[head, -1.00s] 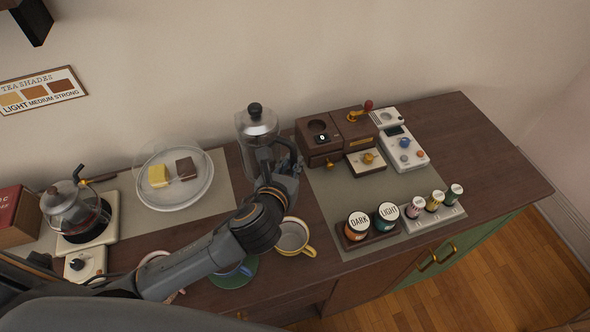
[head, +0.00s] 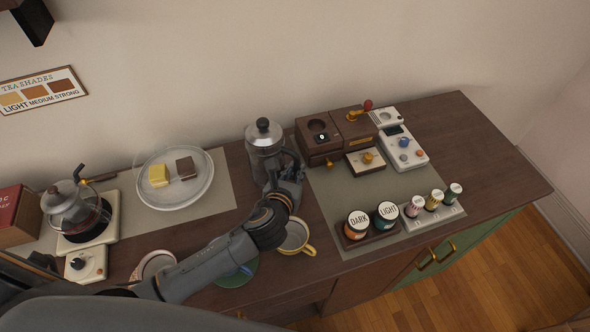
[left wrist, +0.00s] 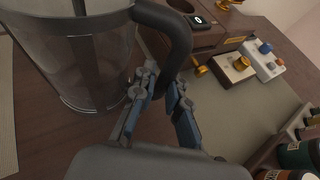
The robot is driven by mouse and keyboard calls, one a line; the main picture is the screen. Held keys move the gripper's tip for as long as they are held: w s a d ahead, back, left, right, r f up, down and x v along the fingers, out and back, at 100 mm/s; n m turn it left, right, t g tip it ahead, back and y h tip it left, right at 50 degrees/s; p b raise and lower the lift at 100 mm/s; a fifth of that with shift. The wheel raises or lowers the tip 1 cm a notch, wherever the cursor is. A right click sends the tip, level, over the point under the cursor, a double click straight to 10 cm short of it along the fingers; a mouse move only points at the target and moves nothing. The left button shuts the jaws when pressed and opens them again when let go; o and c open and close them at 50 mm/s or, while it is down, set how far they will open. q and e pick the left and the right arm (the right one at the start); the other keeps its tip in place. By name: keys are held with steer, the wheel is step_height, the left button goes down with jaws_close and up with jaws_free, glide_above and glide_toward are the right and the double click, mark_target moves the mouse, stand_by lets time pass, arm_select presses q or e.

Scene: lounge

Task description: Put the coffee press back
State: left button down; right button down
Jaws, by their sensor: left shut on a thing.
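The coffee press (head: 264,146) is a clear glass cylinder with a metal lid and a black knob. It stands upright at the back of the counter, left of the wooden grinder; whether its base touches the counter I cannot tell. My left gripper (head: 288,172) is shut on its dark handle, at the press's front right. In the left wrist view the glass body of the press (left wrist: 82,50) fills the upper left, and the fingers of my left gripper (left wrist: 160,88) close on the lower part of the curved handle. My right gripper is not in view.
A wooden grinder (head: 318,137) and a white scale (head: 405,148) stand right of the press. A glass plate with two blocks (head: 205,190) lies left. A yellow cup (head: 296,236) is in front, near my arm. Jars (head: 386,214) stand front right. The counter's right end is clear.

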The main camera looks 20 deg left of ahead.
arm_select(q)
steer(key=c, duration=1.4)
jaws_free()
steer(key=shift+o, duration=0.2)
steer(key=shift+s+r, duration=0.15)
steer(key=v, duration=1.2)
steer(key=shift+b, duration=0.45)
